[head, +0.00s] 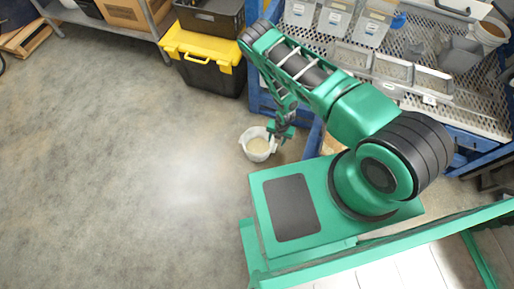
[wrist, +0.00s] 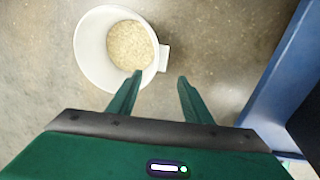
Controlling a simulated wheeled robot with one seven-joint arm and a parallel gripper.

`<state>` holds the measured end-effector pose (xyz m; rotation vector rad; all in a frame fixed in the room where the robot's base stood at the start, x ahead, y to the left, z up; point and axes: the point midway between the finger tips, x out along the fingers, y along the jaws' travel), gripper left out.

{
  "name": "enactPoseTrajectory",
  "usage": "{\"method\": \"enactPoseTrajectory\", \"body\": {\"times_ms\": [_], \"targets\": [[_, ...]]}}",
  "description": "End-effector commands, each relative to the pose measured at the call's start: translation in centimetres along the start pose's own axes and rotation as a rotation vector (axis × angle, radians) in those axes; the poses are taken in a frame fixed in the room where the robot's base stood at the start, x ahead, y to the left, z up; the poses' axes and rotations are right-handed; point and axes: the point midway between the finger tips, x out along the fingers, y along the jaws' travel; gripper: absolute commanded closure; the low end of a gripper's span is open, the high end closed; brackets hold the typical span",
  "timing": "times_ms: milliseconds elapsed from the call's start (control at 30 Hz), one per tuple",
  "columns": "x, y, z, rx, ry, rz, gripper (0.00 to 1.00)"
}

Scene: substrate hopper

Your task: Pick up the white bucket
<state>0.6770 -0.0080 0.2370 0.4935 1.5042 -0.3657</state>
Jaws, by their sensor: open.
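The white bucket (head: 257,150) stands upright on the concrete floor, in front of the blue rack, in the head view. In the wrist view the bucket (wrist: 92,52) is at the upper left, with pale granular material inside and a small white tab on its right side. My gripper (head: 281,136) is at the bucket's right edge in the head view. In the wrist view my gripper (wrist: 160,77) is open with nothing between its fingers. The left fingertip overlaps the bucket's lower right rim and the right fingertip is outside it. I cannot tell whether they touch.
A blue rack post (wrist: 285,75) stands close on the right in the wrist view. The rack (head: 440,75) holds several bins and a pail (head: 490,32). A black and yellow tote (head: 205,52) stands behind the bucket. Open floor (head: 120,180) lies to the left.

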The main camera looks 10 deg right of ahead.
Motion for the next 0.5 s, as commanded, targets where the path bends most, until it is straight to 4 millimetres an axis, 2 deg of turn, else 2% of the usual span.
{"method": "enactPoseTrajectory", "body": {"times_ms": [300,500], "targets": [[4.4,-0.1,0.0,-0.002,0.001,0.0,0.55],[5.5,-0.1,0.1,-0.001,0.0,0.0,0.55]]}}
